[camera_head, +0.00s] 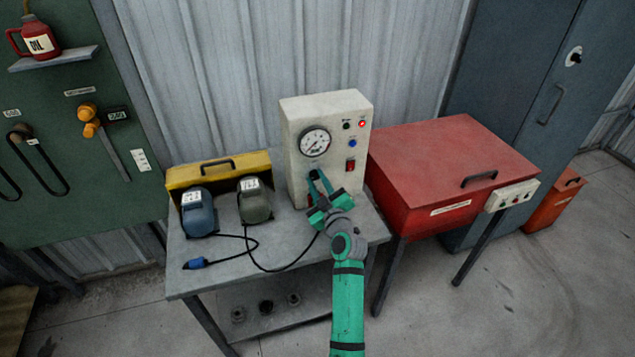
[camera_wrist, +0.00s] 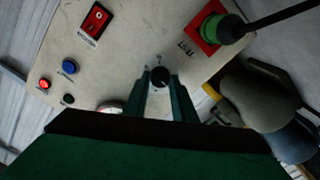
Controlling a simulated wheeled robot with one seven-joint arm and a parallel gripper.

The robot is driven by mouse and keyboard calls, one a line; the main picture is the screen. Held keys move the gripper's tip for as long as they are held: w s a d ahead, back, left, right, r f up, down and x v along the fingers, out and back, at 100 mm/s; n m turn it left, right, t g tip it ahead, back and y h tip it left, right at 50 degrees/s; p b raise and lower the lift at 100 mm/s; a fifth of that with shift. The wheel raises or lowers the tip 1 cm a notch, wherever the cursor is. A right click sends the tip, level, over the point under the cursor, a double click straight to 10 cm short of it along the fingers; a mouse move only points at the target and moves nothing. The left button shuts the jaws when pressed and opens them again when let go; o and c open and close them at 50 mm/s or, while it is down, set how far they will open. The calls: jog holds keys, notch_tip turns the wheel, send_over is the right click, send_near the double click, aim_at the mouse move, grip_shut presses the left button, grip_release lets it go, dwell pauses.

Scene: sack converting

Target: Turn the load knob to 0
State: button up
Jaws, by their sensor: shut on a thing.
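The load knob (camera_wrist: 160,77) is a small round black knob on the cream control box (camera_head: 298,113). In the wrist view it sits between the tips of my gripper (camera_wrist: 163,88), which is shut on it. Small scale marks show around the knob, but its numbers and setting are too small to read. In the head view my gripper (camera_head: 317,181) reaches the lower front of the box, under the gauge, and hides the knob.
The box carries a round gauge (camera_head: 314,141), a red rocker switch (camera_head: 350,166), a blue button (camera_head: 352,143) and a lit red lamp (camera_head: 362,124). A green plug (camera_wrist: 222,29) with a cable is close by. Two dark units and a red chest (camera_head: 440,160) flank the box.

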jog(key=n, duration=0.4)
jog(key=shift+n, duration=1.5)
jog(key=shift+a+n, duration=0.25)
jog(key=shift+n, duration=0.75)
jog(key=shift+d+n, duration=0.1)
jog(key=shift+n, duration=0.4)
jog(key=shift+d+f, duration=0.1)
jog(key=shift+d, duration=0.05)
jog(key=o, duration=1)
jog(key=shift+o, duration=0.2)
